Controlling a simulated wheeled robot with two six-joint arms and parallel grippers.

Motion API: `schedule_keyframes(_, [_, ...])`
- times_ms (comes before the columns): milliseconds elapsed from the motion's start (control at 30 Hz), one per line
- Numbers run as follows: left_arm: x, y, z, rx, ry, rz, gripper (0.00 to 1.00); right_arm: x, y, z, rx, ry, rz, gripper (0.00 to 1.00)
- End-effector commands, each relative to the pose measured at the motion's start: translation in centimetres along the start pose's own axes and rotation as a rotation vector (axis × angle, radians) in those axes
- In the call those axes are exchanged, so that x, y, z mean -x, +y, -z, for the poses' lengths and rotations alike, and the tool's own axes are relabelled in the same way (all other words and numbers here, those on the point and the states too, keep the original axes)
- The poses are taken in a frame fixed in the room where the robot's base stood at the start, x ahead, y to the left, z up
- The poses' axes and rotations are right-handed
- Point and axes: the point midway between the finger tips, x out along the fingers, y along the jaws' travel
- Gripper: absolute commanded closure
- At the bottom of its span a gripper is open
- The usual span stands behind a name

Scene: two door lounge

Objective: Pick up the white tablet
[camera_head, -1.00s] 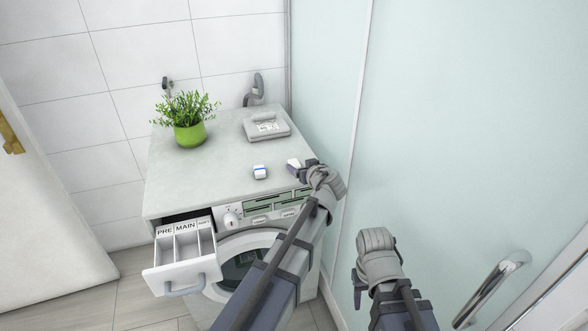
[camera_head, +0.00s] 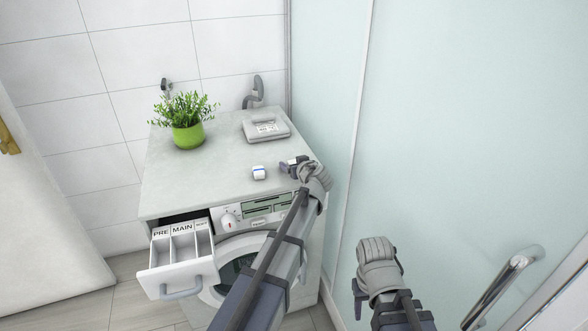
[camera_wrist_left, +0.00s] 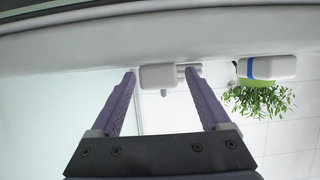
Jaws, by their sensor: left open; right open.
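The white tablet (camera_head: 259,173) with a blue band lies near the front edge of the washing machine's top. It also shows in the left wrist view (camera_wrist_left: 268,67), to the right of the fingers and outside them. My left gripper (camera_head: 292,164) is open and empty, low over the top, just right of the tablet and apart from it. Its two spread fingers show in the left wrist view (camera_wrist_left: 164,75), where the picture is upside down. My right gripper (camera_head: 360,292) is in front of the glass panel, away from the tablet; its fingers are partly hidden.
A green potted plant (camera_head: 188,136) and a grey-white box (camera_head: 266,128) stand at the back of the washing machine top (camera_head: 215,172). The detergent drawer (camera_head: 183,262) is pulled out at the front left. A glass panel (camera_head: 450,130) bounds the right side.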

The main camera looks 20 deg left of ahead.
Motion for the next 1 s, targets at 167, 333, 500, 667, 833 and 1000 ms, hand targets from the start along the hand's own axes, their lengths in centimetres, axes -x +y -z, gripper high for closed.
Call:
schedule_keyframes(167, [0.08, 0.01, 0.02, 0.000, 0.000, 0.000, 0.32, 0.05, 0.01, 0.00, 0.000, 0.000, 0.000, 0.50])
schedule_keyframes(333, [0.09, 0.01, 0.01, 0.000, 0.000, 0.000, 0.52, 0.05, 0.00, 0.00, 0.000, 0.000, 0.000, 0.50])
schedule_keyframes(500, [0.09, 0.02, 0.01, 0.000, 0.000, 0.000, 0.71, 0.05, 0.00, 0.00, 0.000, 0.000, 0.000, 0.50])
schedule_keyframes(667, [0.09, 0.02, 0.01, 0.000, 0.000, 0.000, 0.89, 0.05, 0.00, 0.00, 0.000, 0.000, 0.000, 0.50])
schedule_keyframes(833, [0.09, 0.03, 0.01, 0.000, 0.000, 0.000, 1.00, 0.04, 0.00, 0.00, 0.000, 0.000, 0.000, 0.50])
schedule_keyframes(1000, [0.09, 0.03, 0.01, 0.000, 0.000, -0.001, 1.00, 0.05, 0.00, 0.00, 0.000, 0.000, 0.000, 0.50])
